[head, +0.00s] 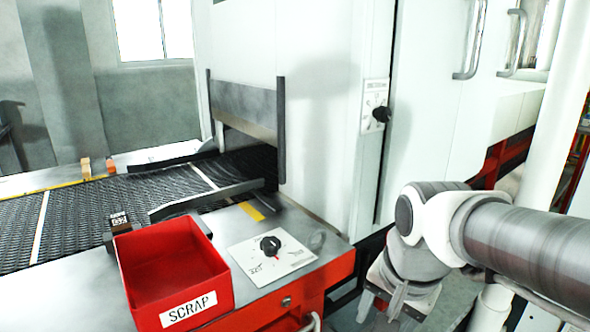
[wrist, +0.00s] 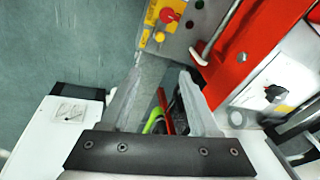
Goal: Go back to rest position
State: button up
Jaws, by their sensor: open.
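My gripper (head: 398,302) hangs low at the right in the head view, beyond the right end of the red-fronted bench (head: 340,268). In the wrist view my gripper (wrist: 160,78) has its two pale fingers spread apart, with nothing held between them. Past the fingers, green and red items (wrist: 160,116) show lower down; I cannot tell what they are. Part of my arm crosses the lower right of the head view.
An empty red SCRAP bin (head: 173,262) and a black-knob panel (head: 271,247) stand on the bench. The mesh belt (head: 100,215) enters a white machine (head: 320,110) with a side dial (head: 381,114). The wrist view shows red and yellow buttons (wrist: 168,16) and clear floor (wrist: 60,40).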

jog(key=s+d+r+n+t, duration=0.1)
jog(key=s+r+n+t, duration=0.2)
jog(key=s+n, duration=0.4)
notch_tip(320, 180, up, 15)
jog(key=w+p, duration=0.1)
jog(key=p, duration=1.4)
jog(key=shift+w+f+n, duration=0.2)
jog(key=shift+n, duration=0.2)
jog(key=shift+c, duration=0.2)
